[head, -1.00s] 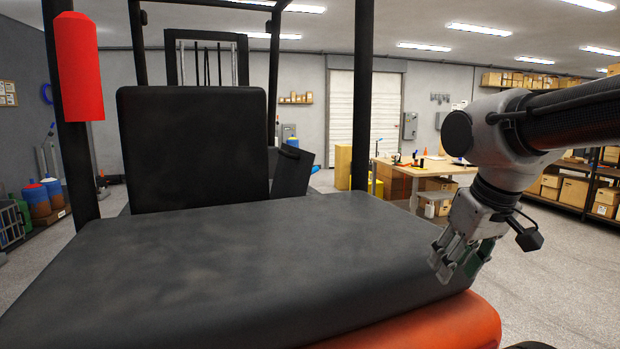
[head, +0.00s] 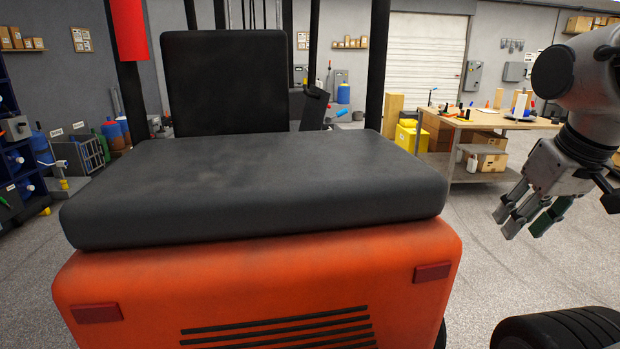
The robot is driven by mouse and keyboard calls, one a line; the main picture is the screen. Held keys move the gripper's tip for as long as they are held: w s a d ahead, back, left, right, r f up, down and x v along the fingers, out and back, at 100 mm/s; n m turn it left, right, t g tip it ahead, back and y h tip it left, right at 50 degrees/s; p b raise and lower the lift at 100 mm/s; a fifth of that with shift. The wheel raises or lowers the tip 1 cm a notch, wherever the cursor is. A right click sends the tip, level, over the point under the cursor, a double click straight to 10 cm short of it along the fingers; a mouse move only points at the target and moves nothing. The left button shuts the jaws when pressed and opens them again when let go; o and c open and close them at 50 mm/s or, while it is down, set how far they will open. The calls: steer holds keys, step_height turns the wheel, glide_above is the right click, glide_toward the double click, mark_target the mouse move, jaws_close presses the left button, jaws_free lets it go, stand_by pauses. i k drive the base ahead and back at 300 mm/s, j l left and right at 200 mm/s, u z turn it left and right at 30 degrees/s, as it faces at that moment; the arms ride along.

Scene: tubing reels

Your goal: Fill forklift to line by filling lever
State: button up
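The forklift (head: 260,270) fills the middle of the head view, seen from behind, with an orange body and a dark grey top cover (head: 255,185). Its black seat back (head: 225,82) and black posts stand beyond the cover. I cannot make out a fill line or a filling lever for certain. My gripper (head: 522,222) hangs at the right, clear of the forklift, over the floor. Its fingers point down and left, look spread apart, and hold nothing that I can see.
A wooden workbench (head: 500,122) with tools stands behind my gripper. A yellow container (head: 410,136) sits beside it. Blue drums (head: 42,147) and a wire cage (head: 88,152) stand at the left. A black tyre (head: 560,330) is at bottom right. Grey floor lies open between forklift and bench.

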mark_target(342, 112)
steer(key=l+u, duration=0.15)
steer(key=l, duration=1.85)
steer(key=i+l, duration=0.25)
steer(key=i+l+u, duration=0.1)
steer(key=i+l, duration=0.15)
steer(key=l, duration=0.25)
steer(key=i+l, duration=0.45)
steer(key=l, duration=0.3)
steer(key=i+l+u, duration=0.1)
steer(key=i+l, duration=0.15)
steer(key=l, duration=0.15)
steer(key=i+l, duration=0.25)
steer(key=l, duration=0.15)
steer(key=i+l+u, duration=0.1)
steer(key=l, duration=0.3)
steer(key=i+l, duration=0.15)
steer(key=i, duration=0.35)
steer(key=i+l+u, duration=0.1)
steer(key=i, duration=0.4)
steer(key=i+l, duration=0.25)
steer(key=i, duration=0.25)
steer(key=i+j, duration=0.6)
steer(key=i+u, duration=0.05)
steer(key=i, duration=0.05)
